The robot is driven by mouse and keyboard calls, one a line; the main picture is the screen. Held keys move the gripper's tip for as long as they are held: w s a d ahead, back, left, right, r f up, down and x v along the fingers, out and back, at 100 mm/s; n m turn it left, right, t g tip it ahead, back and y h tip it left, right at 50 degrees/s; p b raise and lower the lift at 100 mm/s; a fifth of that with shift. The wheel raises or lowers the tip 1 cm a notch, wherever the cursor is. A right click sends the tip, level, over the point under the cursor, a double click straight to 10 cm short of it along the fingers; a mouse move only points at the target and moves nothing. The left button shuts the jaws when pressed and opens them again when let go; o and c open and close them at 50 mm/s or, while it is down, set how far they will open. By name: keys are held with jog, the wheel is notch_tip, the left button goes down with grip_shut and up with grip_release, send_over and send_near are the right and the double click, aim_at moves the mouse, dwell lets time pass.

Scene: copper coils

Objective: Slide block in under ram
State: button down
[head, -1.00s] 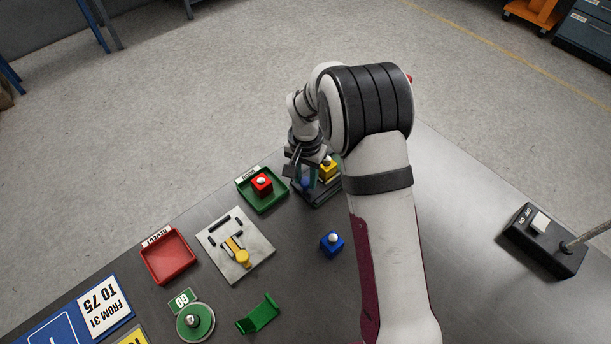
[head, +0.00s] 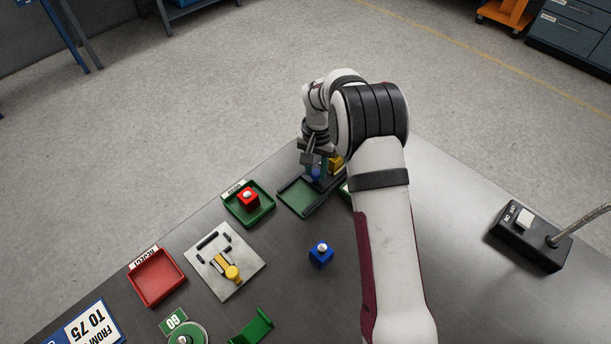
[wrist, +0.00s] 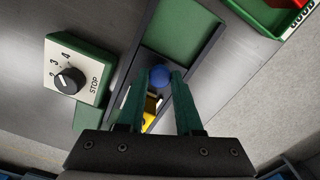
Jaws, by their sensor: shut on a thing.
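My gripper (head: 314,172) is at the far end of the table. In the wrist view, its two teal fingers (wrist: 158,82) are closed around a blue round knob (wrist: 159,77). My arm hides part of this spot. I cannot make out the ram.
A dial box marked STOP (wrist: 72,80) stands beside the track. A red block (head: 248,197) sits in the green GOOD tray (head: 262,213). A blue block (head: 320,254), a plate with a yellow slider (head: 226,262) and an empty red tray (head: 157,277) are nearer.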

jog(key=c, duration=0.6)
grip_release()
notch_tip(320, 180, up, 16)
jog(key=shift+f, duration=0.1)
jog(key=s+n+t, duration=0.4)
jog(key=s, duration=0.2)
jog(key=shift+f, duration=0.45)
jog(key=shift+n+t, duration=0.3)
jog(key=x, duration=1)
jog(key=s+x, duration=0.1)
jog(key=x, duration=0.4)
jog(key=shift+w+f, duration=0.15)
jog(key=shift+f, duration=0.4)
